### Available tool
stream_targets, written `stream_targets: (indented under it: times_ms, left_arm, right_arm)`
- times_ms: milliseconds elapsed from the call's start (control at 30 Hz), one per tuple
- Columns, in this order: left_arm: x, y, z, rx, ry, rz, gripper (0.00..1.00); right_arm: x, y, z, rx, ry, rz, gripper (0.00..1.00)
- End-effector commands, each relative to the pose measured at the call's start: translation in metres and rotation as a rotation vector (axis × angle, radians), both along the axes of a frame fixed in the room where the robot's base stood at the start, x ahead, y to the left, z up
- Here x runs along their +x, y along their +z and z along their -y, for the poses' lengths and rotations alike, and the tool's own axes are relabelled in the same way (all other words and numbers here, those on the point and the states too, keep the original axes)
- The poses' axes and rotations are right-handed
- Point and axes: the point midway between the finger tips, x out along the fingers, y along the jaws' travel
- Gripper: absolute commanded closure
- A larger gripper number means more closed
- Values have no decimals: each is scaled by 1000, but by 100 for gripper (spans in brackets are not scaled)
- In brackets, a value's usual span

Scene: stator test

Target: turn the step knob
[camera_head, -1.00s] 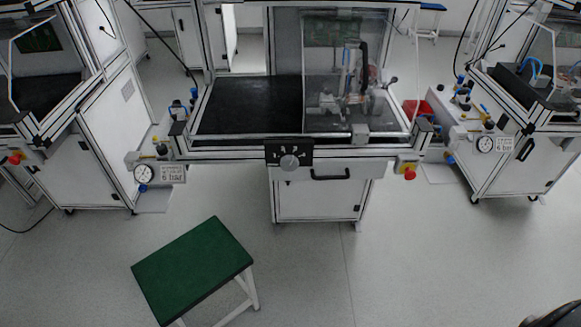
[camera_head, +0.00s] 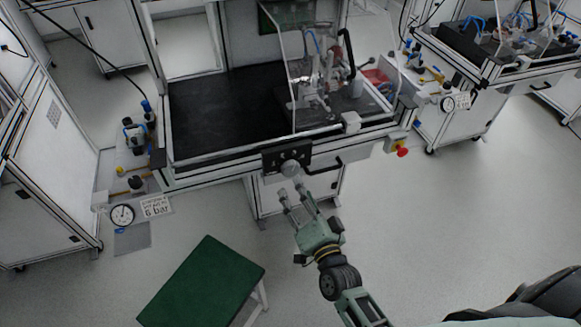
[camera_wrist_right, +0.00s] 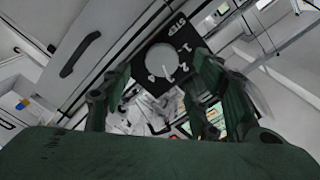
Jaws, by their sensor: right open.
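The step knob (camera_head: 291,167) is a round grey dial on a black plate at the front edge of the test bench. In the right wrist view the knob (camera_wrist_right: 161,60) faces me, with white marks and numbers on the plate around it. My right gripper (camera_head: 291,189) is open and empty just in front of and below the knob, apart from it in the head view. In the wrist view its green fingers show on both sides of the knob; whether they reach around it, I cannot tell. My left gripper is not in view.
A black drawer handle (camera_head: 324,166) is just right of the knob plate. A red emergency button (camera_head: 402,152) is farther right. A green-topped stool (camera_head: 202,283) stands below left on open floor. A clear guard covers the rig on the bench.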

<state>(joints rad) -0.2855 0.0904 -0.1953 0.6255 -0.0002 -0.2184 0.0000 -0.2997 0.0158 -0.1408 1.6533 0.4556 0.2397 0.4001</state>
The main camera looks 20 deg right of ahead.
Motion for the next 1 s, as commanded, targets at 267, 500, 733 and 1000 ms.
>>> stream_targets:
  times_ms: [267,500,733,1000]
  left_arm:
    - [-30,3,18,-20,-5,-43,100]
    - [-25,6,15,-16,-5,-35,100]
    - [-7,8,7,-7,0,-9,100]
    - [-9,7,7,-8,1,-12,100]
  right_arm:
    - [37,4,-1,3,-2,7,45]
    - [69,3,-2,2,-1,5,45]
    - [77,1,-2,1,-1,3,45]
    - [77,1,-2,1,-1,3,54]
